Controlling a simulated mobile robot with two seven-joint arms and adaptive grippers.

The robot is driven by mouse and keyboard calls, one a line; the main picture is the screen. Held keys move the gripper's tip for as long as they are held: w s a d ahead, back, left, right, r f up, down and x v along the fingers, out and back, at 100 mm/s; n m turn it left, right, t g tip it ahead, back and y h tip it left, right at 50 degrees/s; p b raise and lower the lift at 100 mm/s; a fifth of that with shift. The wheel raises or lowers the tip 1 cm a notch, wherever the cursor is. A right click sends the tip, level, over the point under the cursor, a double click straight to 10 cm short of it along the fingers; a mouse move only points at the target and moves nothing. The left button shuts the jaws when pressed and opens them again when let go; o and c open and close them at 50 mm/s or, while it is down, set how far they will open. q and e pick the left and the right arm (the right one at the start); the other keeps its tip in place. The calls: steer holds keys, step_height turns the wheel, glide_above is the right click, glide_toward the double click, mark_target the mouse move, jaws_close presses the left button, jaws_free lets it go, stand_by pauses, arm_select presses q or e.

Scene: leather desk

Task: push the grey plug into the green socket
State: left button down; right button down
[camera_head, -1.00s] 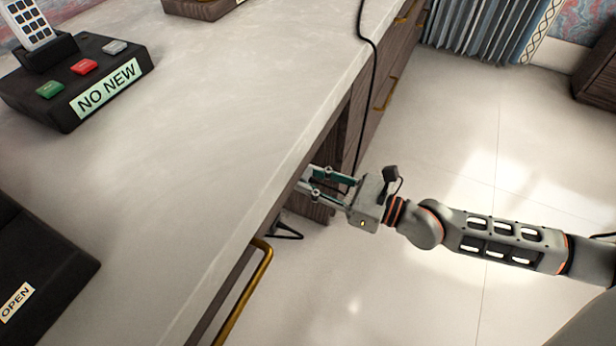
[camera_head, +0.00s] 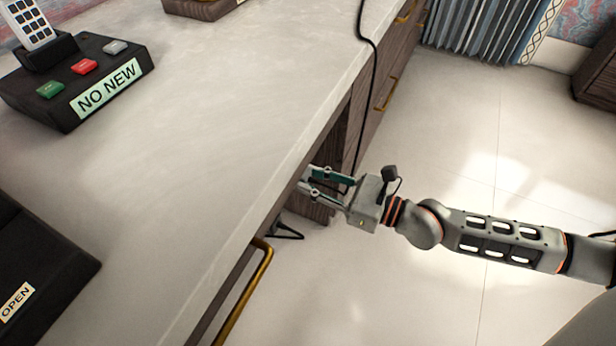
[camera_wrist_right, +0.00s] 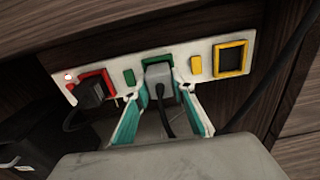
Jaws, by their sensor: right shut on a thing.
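In the right wrist view the grey plug (camera_wrist_right: 159,75) sits between the fingertips of my right gripper (camera_wrist_right: 160,88), which is shut on it. The plug is up against the green socket (camera_wrist_right: 151,59), whose green frame shows above it. I cannot tell whether it is fully seated. A dark cord (camera_wrist_right: 165,118) hangs from the plug. In the head view my right gripper (camera_head: 318,184) reaches under the desk edge, and the plug and socket are hidden there. My left gripper is not in view.
On the white socket panel (camera_wrist_right: 212,87), a black plug (camera_wrist_right: 90,94) is at the red socket (camera_wrist_right: 109,78) to the left. A yellow-framed socket (camera_wrist_right: 231,60) on the right is empty. A black cable (camera_head: 368,100) hangs over the desk edge (camera_head: 300,140). A black phone base (camera_head: 75,85) stands on the desk.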

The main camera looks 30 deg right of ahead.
steer(key=shift+w+a, duration=0.25)
steer(key=shift+w, duration=0.1)
steer(key=c, duration=1.6)
jaws_free()
steer(key=v, duration=1.2)
steer(key=shift+s+d, duration=0.1)
